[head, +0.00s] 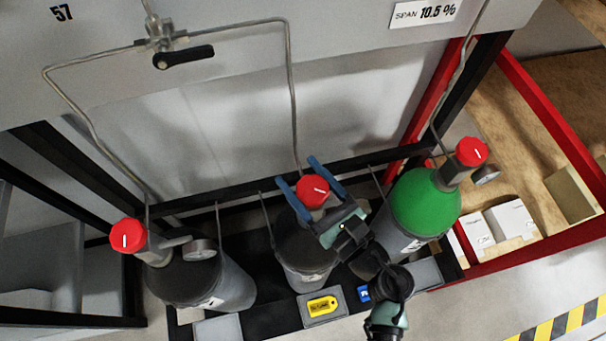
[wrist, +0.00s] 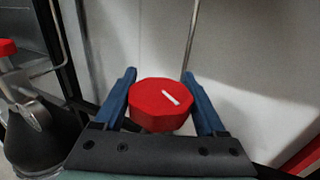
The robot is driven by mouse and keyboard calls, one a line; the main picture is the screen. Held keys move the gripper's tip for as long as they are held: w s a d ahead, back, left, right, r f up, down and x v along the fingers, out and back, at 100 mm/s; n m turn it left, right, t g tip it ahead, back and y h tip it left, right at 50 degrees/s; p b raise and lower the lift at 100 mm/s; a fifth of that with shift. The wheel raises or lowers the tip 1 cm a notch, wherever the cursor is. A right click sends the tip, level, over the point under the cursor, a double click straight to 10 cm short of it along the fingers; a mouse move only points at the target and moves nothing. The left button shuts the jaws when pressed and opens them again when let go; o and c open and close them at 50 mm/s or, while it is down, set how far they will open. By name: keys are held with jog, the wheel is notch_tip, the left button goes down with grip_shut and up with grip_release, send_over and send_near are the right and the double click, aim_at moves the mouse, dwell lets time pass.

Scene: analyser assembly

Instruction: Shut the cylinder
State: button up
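Three gas cylinders with red valve knobs stand in a row: a dark grey one at left (head: 228,285), a dark grey one in the middle (head: 300,250) and a green-topped one at right (head: 425,205). My gripper (head: 297,170) is at the middle cylinder's red knob (head: 311,193). In the wrist view, the blue fingers of my gripper (wrist: 159,73) stand either side of that red knob (wrist: 160,106), which has a slanted white mark. The fingers look spread, with a small gap at the right; contact at the left is unclear. The left knob (head: 128,236) and right knob (head: 471,152) are free.
Metal tubes run up the grey panel to a black-handled valve (head: 184,56). Gauges (head: 200,249) sit beside the outer knobs. A yellow tag (head: 322,306) lies in front of the middle cylinder. A red frame (head: 540,100) and white boxes (head: 510,220) stand at right.

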jog(key=c, duration=0.8)
jog(key=shift+c, duration=0.2)
jog(key=shift+d+m+t+h, duration=0.1)
jog(key=shift+m+t+h, duration=0.3)
jog(key=shift+h, duration=0.1)
jog(key=m+t+h+b, duration=0.1)
jog(key=h, duration=0.1)
jog(key=m+t+h+b, duration=0.1)
jog(key=m+h, duration=0.1)
jog(key=d+m+h+b, duration=0.1)
jog(key=h, duration=0.1)
jog(key=shift+w+f+m+t+h+b, duration=0.15)
jog(key=shift+w+m+t+h+b, duration=0.15)
jog(key=shift+m+t+b, duration=0.1)
jog(key=m+h, duration=0.1)
jog(key=m+h+b, duration=0.1)
jog(key=h, duration=0.1)
jog(key=m+h+b, duration=0.1)
jog(key=h, duration=0.1)
jog(key=shift+d, duration=0.3)
jog(key=shift+d+r+m+h+b, duration=0.15)
jog(key=shift+m+h+b, duration=0.1)
jog(key=shift+m+h, duration=0.45)
jog(key=shift+d+r+m+h+b, duration=0.15)
jog(key=shift+m+h+b, duration=0.2)
jog(key=shift+h, duration=0.65)
jog(key=shift+f+m+h, duration=0.1)
jog(key=shift+m+h, duration=0.15)
jog(key=shift+h, duration=0.05)
